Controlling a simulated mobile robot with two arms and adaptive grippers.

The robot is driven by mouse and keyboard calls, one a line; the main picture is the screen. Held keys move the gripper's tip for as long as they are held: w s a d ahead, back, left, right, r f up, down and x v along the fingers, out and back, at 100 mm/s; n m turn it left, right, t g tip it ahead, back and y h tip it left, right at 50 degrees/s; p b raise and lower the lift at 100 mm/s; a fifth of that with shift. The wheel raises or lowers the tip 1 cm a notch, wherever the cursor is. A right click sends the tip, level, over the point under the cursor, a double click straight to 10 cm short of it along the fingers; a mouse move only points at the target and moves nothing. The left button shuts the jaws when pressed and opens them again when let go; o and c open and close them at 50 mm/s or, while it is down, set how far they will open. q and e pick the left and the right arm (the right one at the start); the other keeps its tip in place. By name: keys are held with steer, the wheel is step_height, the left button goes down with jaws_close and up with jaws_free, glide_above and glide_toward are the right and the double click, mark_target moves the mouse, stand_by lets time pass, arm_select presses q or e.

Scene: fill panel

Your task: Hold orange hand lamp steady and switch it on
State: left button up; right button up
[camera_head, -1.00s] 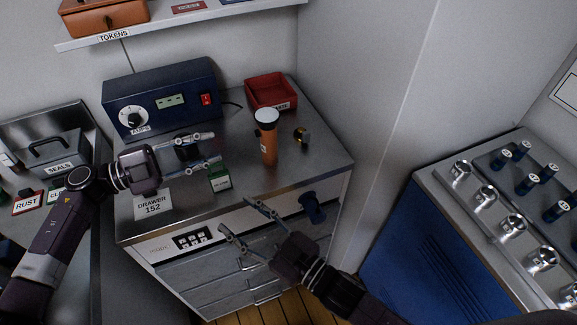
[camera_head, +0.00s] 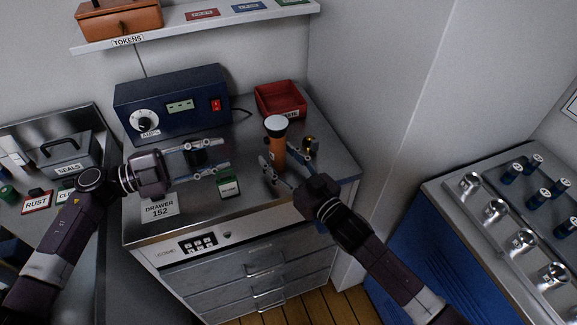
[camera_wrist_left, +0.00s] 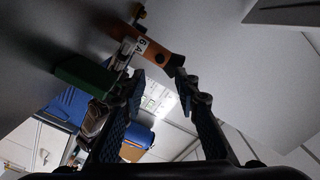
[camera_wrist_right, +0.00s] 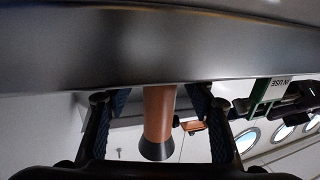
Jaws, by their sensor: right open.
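The orange hand lamp (camera_head: 278,155) stands upright on the metal counter, its wide head pale on top with a dark rim. My right gripper (camera_head: 276,152) is open, with its fingers on either side of the lamp. In the right wrist view the lamp (camera_wrist_right: 158,112) appears between the spread fingers (camera_wrist_right: 150,98), with gaps on both sides. My left gripper (camera_head: 228,155) is open to the left of the lamp, its fingers pointing at it. In the left wrist view the lamp (camera_wrist_left: 160,58) lies beyond the fingertips (camera_wrist_left: 160,78).
A small green box (camera_head: 229,187) stands just below the left fingertips. A blue AMPS unit (camera_head: 172,103) and a red tray (camera_head: 280,98) are behind. A small brass-and-black item (camera_head: 310,145) sits right of the lamp. A DRAWER 152 card (camera_head: 159,208) lies at the front left.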

steer(key=shift+w+a, duration=0.3)
steer(key=shift+c, duration=0.3)
steer(key=c, duration=1.3)
arm_select(q)
jaws_close()
arm_select(e)
jaws_close()
